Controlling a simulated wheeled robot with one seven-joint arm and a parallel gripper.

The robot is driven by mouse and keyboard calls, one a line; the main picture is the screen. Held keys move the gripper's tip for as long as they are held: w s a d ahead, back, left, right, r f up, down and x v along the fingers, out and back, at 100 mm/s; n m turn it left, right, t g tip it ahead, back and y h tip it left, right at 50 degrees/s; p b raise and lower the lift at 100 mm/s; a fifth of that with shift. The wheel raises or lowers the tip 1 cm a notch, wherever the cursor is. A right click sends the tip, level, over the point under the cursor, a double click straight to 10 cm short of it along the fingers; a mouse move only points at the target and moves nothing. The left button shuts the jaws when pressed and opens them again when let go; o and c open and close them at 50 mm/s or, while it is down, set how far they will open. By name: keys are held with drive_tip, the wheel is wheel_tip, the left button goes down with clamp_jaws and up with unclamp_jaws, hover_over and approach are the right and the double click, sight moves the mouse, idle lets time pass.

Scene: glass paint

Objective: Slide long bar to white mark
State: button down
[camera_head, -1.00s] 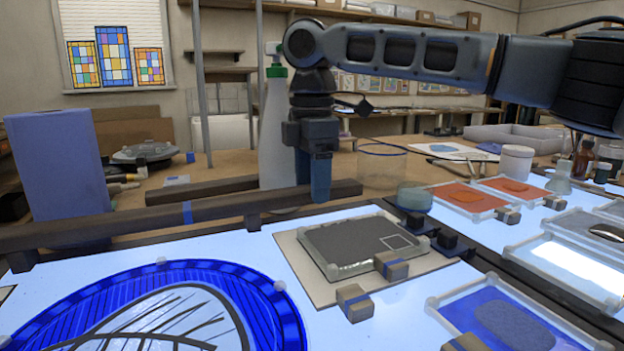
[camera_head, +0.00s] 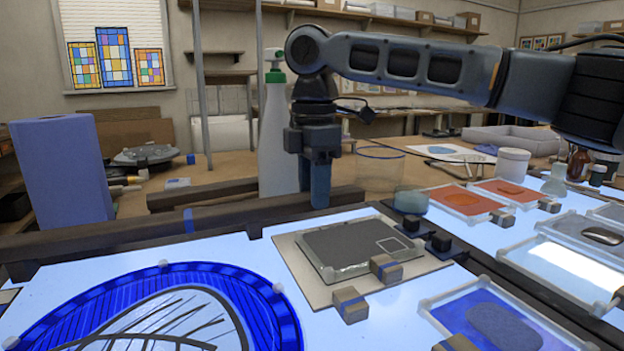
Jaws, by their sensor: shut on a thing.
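A long dark bar (camera_head: 140,233) with a band of blue tape (camera_head: 189,220) runs from the left edge to the middle, along the back of the lit table. My gripper (camera_head: 321,193) points down at the bar's right part, its fingers shut on the bar. The fingers hide a short piece of it. A grey panel (camera_head: 340,247) in a clear tray lies in front of the bar's right end, with a thin white square outline (camera_head: 394,245) at its right. I cannot tell whether this is the white mark; no other clear one shows.
A white spray bottle (camera_head: 275,145) stands behind the bar near my gripper. A second dark bar (camera_head: 205,194) lies behind. A blue round glass piece (camera_head: 165,310) lies at front left. Small blocks (camera_head: 350,303) and a glass beaker (camera_head: 381,170) are close by.

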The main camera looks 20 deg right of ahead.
drive_tip(key=shift+s+p, duration=0.3)
drive_tip(key=shift+s, duration=0.75)
drive_tip(key=c, duration=0.6)
unclamp_jaws()
wheel_tip(320, 180, up, 8)
drive_tip(key=shift+f+p, duration=0.1)
drive_tip(key=shift+p, duration=0.25)
